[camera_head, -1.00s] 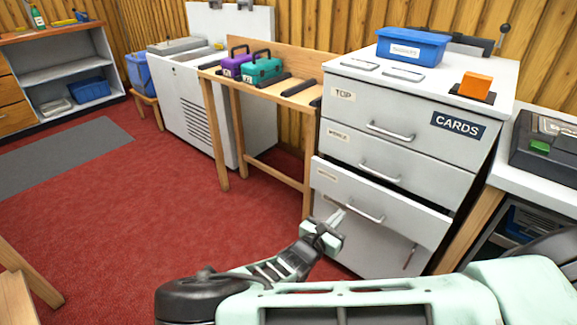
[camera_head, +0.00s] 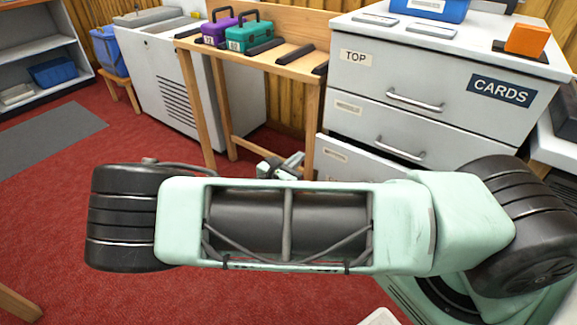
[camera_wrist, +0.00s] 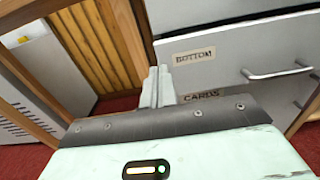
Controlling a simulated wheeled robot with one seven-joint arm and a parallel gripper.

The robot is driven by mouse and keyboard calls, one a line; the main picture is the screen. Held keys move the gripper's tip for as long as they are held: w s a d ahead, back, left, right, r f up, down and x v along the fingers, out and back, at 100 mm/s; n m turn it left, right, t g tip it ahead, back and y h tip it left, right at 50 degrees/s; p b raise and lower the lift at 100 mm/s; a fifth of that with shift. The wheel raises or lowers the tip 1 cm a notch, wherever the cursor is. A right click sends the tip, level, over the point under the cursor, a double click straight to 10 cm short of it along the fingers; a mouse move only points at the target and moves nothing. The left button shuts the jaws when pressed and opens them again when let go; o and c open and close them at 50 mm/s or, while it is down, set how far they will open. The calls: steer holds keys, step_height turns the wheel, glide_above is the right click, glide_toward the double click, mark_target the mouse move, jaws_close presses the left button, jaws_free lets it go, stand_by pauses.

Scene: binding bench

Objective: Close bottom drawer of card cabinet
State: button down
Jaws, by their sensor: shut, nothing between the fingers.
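The white card cabinet (camera_head: 372,78) stands at the right. Its bottom drawer (camera_head: 338,150) is pulled out past the drawers above, and my arm hides most of its front in the head view. The wrist view shows the bottom drawer (camera_wrist: 215,75) with a "BOTTOM" label and a bar handle (camera_wrist: 278,72) to the right. My gripper (camera_wrist: 158,82) is shut and empty, its fingertips at the left end of the drawer front; whether they touch it I cannot tell. In the head view my gripper (camera_head: 292,162) is mostly behind my arm.
A wooden bench (camera_head: 290,55) with a purple box (camera_head: 220,32) and a green box (camera_head: 249,36) stands left of the cabinet. The top and middle drawers are shut. A blue bin (camera_head: 430,8) and an orange block (camera_head: 527,40) sit on top. Red carpet is clear at left.

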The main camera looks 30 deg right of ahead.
mark_target(319, 138)
steer(key=b+x, duration=0.1)
steer(key=x, duration=0.7)
steer(key=shift+w+d, duration=0.1)
steer(key=shift+d, duration=0.2)
steer(key=p+x, duration=0.1)
steer(key=x, duration=0.1)
steer(key=p+x, duration=0.2)
steer(key=shift+d+r, duration=0.1)
steer(key=shift+r, duration=0.15)
steer(key=shift+w+d+f, duration=0.1)
steer(key=shift+w+d, duration=0.1)
steer(key=shift+d, duration=0.15)
steer(key=shift+a, duration=0.1)
